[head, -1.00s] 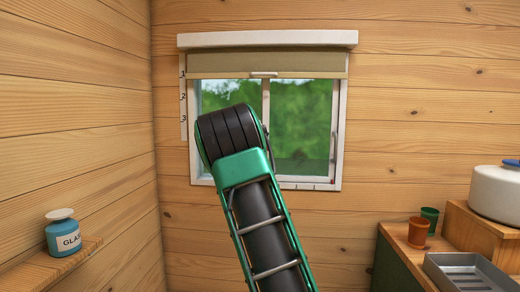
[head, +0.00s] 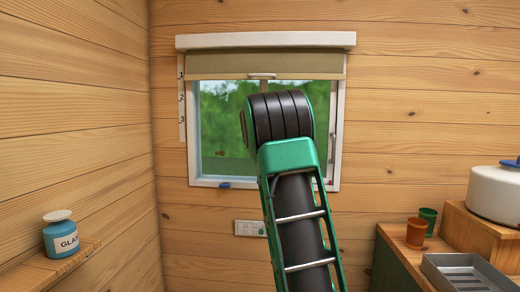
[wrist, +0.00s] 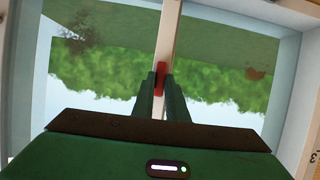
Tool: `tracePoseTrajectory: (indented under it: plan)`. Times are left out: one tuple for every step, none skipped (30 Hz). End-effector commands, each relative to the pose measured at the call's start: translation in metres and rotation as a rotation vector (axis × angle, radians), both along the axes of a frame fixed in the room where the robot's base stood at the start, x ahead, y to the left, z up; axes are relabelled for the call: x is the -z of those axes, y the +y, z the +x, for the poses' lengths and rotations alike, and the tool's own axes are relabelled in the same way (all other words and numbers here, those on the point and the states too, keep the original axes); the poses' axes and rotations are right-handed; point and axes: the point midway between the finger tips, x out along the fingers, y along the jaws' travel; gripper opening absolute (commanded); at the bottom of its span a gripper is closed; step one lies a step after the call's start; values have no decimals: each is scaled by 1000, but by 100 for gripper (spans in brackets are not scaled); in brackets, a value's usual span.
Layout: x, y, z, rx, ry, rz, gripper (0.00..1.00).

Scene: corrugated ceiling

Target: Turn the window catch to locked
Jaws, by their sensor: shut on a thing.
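The window (head: 222,130) is on the back wall, with a white frame and green foliage behind the glass. In the wrist view, the small red window catch (wrist: 161,72) is on the pale upright bar (wrist: 170,35) between the panes, its visible part lying roughly along the bar. My gripper (wrist: 161,84) is shut on the catch, its two dark green fingers on either side. The fingers hide part of the catch. In the head view my arm covers the catch and gripper.
A rolled blind (head: 220,66) covers the window's top, with a pull handle (head: 262,76). A small blue piece (head: 224,185) is on the lower frame. A socket plate (head: 250,228) is below. A jar (head: 61,236) stands on the left shelf; cups and a tray (head: 465,270) are at right.

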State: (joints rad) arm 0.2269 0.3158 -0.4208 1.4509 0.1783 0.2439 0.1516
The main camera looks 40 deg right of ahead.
Motion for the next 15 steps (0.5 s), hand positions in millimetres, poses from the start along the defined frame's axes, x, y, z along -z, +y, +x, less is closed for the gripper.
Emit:
tracePoseTrajectory:
  plan:
    - [7, 2, 1, -3, 2, 17, 0]
    - [7, 2, 2, -4, -3, 21, 0]
    - [7, 2, 2, -4, -8, 25, 0]
    - [8, 3, 2, -5, -11, 28, 0]
    - [8, 3, 2, -4, -14, 30, 0]
    - [8, 3, 2, -5, -16, 33, 0]
    - [8, 3, 2, -4, -18, 34, 0]
    - [8, 3, 2, -5, -19, 35, 0]
    - [8, 3, 2, -5, -20, 35, 0]
    - [8, 3, 2, -5, -21, 36, 0]
    - [8, 3, 2, -5, -21, 36, 0]
    - [8, 3, 2, -5, -21, 36, 0]
    - [8, 3, 2, -5, -21, 36, 0]
    - [8, 3, 2, -5, -21, 36, 0]
    - [8, 3, 2, -4, -20, 36, 0]
